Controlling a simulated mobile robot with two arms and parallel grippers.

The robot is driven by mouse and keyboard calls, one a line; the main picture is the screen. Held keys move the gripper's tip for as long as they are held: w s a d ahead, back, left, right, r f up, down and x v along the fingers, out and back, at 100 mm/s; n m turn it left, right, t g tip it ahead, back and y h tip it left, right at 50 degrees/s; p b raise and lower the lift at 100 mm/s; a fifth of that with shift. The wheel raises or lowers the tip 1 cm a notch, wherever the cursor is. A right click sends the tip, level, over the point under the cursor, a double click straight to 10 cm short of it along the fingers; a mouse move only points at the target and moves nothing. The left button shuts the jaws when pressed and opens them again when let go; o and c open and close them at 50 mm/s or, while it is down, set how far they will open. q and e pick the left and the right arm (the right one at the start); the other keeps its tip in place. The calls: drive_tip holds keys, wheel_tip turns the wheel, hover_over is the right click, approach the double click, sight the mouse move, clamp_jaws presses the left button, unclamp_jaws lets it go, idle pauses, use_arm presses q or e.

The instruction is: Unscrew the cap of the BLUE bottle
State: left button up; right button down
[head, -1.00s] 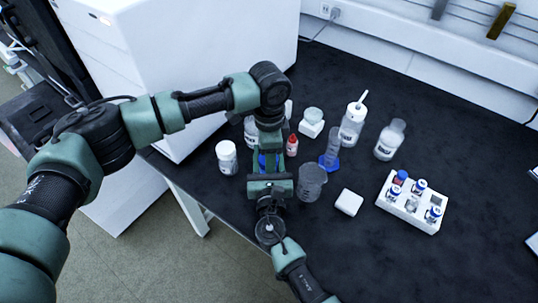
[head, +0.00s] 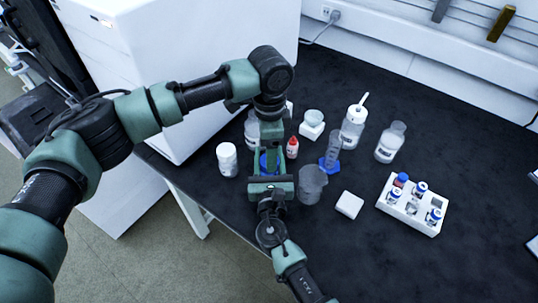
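The blue bottle (head: 269,163) is at the near edge of the black bench in the head view. Only a small blue patch of it shows between my grippers. My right gripper (head: 268,168) comes from the near side, with its fingers on both sides of the blue and apparently closed on it. My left gripper (head: 271,148) points down from above, just over and behind the blue patch. Its fingertips are hidden, so its opening cannot be told. The cap cannot be made out separately.
A white jar (head: 227,160) stands left of the grippers, and a grey beaker (head: 311,184) close at right. A red-capped dropper bottle (head: 292,147) and a blue-based cylinder (head: 331,152) stand behind. A white vial rack (head: 412,204) is at right. The far right bench is mostly clear.

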drive_tip(key=c, duration=0.7)
unclamp_jaws()
drive_tip(key=shift+o, duration=0.2)
drive_tip(key=shift+o, duration=0.7)
drive_tip(key=s, duration=0.7)
drive_tip(key=shift+s+d+b, duration=0.15)
drive_tip(key=shift+s+b, duration=0.2)
drive_tip(key=shift+b, duration=0.05)
drive_tip(key=shift+s, duration=0.1)
